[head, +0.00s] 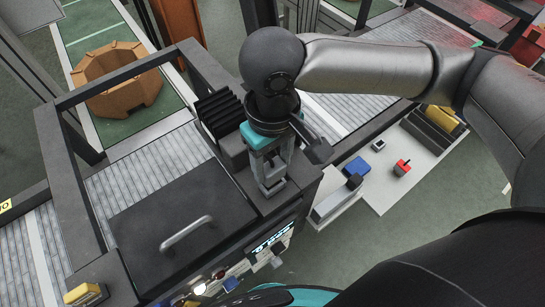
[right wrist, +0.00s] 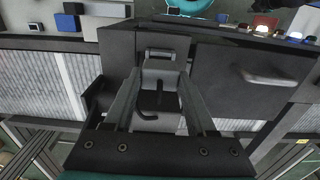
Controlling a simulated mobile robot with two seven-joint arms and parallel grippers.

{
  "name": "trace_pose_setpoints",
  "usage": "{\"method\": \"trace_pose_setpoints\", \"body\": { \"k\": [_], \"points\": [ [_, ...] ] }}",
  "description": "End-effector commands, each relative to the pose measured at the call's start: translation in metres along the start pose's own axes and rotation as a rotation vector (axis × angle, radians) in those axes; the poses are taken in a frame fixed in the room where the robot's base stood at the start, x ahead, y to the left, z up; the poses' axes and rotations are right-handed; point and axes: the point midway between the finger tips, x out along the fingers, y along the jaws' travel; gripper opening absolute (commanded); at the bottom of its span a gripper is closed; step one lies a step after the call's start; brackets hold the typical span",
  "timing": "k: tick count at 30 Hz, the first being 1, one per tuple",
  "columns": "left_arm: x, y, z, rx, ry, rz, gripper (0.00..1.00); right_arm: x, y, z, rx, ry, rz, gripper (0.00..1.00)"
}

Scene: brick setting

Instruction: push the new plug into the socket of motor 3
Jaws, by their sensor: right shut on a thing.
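My right gripper (head: 270,184) points down over the dark corner of the machine frame, beside a black ribbed block (head: 222,112). In the right wrist view its two grey fingers (right wrist: 160,75) are closed around a small grey piece, which looks like the plug (right wrist: 160,69). The socket is hidden, and no motor number is readable. My left gripper is out of view.
A dark lid with a silver handle (head: 186,233) lies left of the gripper. Lit controls (head: 208,284) line the machine's front. A pale side table (head: 426,160) holds a blue block (head: 356,168) and a red item (head: 402,167). An orange-brown ring-shaped part (head: 118,80) stands at back left.

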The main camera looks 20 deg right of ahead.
Motion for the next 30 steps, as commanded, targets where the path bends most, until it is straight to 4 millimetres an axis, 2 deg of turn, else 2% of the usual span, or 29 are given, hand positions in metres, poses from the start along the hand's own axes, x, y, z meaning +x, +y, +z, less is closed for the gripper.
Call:
{"method": "trace_pose_setpoints", "body": {
  "k": [23, 24, 30],
  "points": [
    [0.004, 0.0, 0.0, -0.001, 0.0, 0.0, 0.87, 0.024, 0.0, 0.0, -0.001, -0.001, 0.001, 0.01],
    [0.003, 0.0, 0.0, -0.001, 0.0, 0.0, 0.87, 0.023, 0.0, 0.0, -0.001, 0.0, 0.0, 0.61],
    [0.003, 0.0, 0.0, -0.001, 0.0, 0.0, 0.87, 0.023, 0.0, 0.0, -0.001, 0.0, 0.0, 0.83]
  ]
}}
